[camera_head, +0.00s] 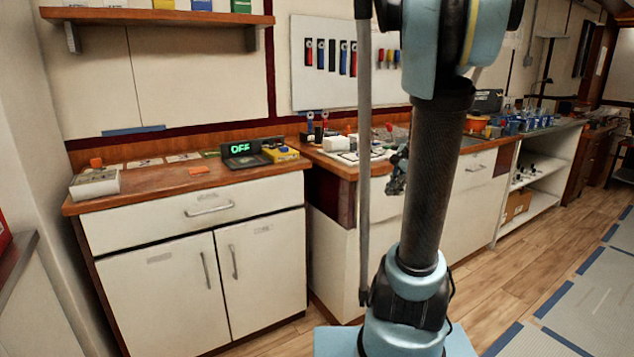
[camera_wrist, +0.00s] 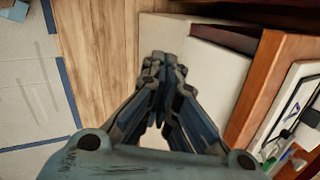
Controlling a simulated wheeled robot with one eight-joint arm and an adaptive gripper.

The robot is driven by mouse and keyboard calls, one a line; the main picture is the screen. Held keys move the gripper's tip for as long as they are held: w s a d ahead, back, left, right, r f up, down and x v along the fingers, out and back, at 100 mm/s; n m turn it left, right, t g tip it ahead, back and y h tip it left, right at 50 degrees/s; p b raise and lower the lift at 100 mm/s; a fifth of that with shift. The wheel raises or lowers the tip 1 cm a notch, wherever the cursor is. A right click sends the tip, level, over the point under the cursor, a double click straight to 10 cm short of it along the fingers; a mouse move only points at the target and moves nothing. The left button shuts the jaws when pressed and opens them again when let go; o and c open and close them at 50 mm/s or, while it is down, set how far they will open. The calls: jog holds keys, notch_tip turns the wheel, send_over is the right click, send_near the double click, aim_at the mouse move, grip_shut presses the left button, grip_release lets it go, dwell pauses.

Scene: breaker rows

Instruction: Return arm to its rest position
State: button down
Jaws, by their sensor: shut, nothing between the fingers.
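My arm stands in the middle right of the head view, with its dark upright link and light blue joints. My gripper (camera_wrist: 163,60) is shut and empty in the wrist view, its fingertips together over the side of a white cabinet (camera_wrist: 202,72). In the head view my gripper (camera_head: 396,176) shows only partly, just left of the dark link, in front of the counter edge. The rest of it is hidden behind my arm.
A wooden counter (camera_head: 190,184) carries a box with a green "OFF" display (camera_head: 241,149) and a grey box (camera_head: 95,184). A second counter with tools runs behind my arm. The wood floor (camera_head: 525,262) at the right is clear. A shelf (camera_head: 160,17) hangs upper left.

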jog(key=s+a+f+n+h, duration=0.1)
jog(key=s+a+f+n, duration=0.1)
jog(key=s, duration=0.6)
jog(key=s+a+f+n+h, duration=0.1)
jog(key=s+a+f+n, duration=0.1)
jog(key=s+f+n, duration=0.3)
jog(key=s+a+f+n+g+h, duration=0.1)
jog(key=s+a+f+n, duration=0.1)
jog(key=s+n, duration=0.4)
jog(key=s+f, duration=0.1)
jog(key=s, duration=0.4)
jog(key=shift+a+f+n, duration=0.15)
jog(key=shift+f+n, duration=0.15)
jog(key=shift+f, duration=0.05)
jog(key=shift+w+f, duration=0.2)
jog(key=shift+w, duration=0.2)
